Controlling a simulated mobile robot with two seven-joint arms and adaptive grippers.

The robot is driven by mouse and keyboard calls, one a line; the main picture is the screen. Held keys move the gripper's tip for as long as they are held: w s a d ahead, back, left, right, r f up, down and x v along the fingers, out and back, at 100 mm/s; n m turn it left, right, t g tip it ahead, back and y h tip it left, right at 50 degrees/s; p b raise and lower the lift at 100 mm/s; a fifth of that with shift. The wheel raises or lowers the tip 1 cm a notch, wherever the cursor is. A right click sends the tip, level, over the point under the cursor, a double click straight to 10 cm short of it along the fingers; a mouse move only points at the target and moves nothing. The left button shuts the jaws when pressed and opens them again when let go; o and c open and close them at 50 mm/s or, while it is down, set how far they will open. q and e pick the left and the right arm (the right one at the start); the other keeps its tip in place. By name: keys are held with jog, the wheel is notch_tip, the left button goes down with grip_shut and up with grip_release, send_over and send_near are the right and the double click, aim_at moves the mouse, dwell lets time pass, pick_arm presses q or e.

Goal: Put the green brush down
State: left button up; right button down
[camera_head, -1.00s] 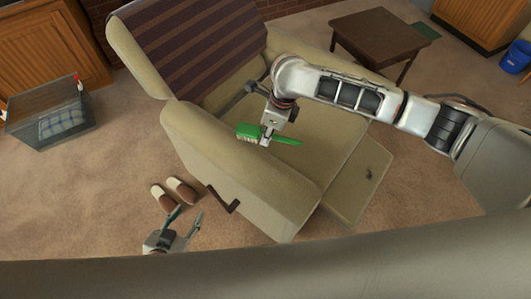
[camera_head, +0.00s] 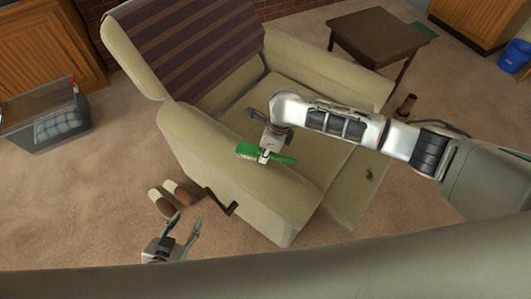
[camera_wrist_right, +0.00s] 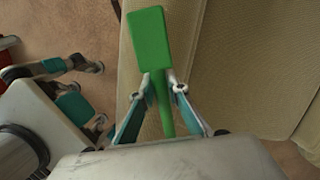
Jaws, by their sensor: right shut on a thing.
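The green brush (camera_head: 281,160) is held by my right gripper (camera_head: 264,155), above the near armrest of the beige armchair (camera_head: 215,140). In the right wrist view, the brush's broad green head (camera_wrist_right: 152,42) points up the picture, and the gripper's fingers (camera_wrist_right: 163,88) close on its handle. The beige upholstery lies behind it; I cannot tell how large the gap is. My left gripper (camera_head: 184,226) is open and empty, low in the head view beside the slippers (camera_head: 170,197).
A clear bin (camera_head: 45,125) with a checked cloth is at left, and a blue bucket (camera_head: 513,58) at the far right. A dark lever (camera_head: 220,202) sticks out from the chair's side. Carpet (camera_head: 85,210) is free at lower left.

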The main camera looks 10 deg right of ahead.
aim_at(273, 154)
jog(key=shift+f, duration=0.2)
jog(key=c, duration=2)
grip_release()
jog(key=shift+o, duration=0.2)
jog(key=shift+r, duration=0.1)
jog(key=shift+r, duration=0.2)
jog(key=p+v, duration=0.2)
jog(key=v, duration=0.9)
jog(key=shift+d+r, duration=0.15)
jog(key=shift+r, duration=0.2)
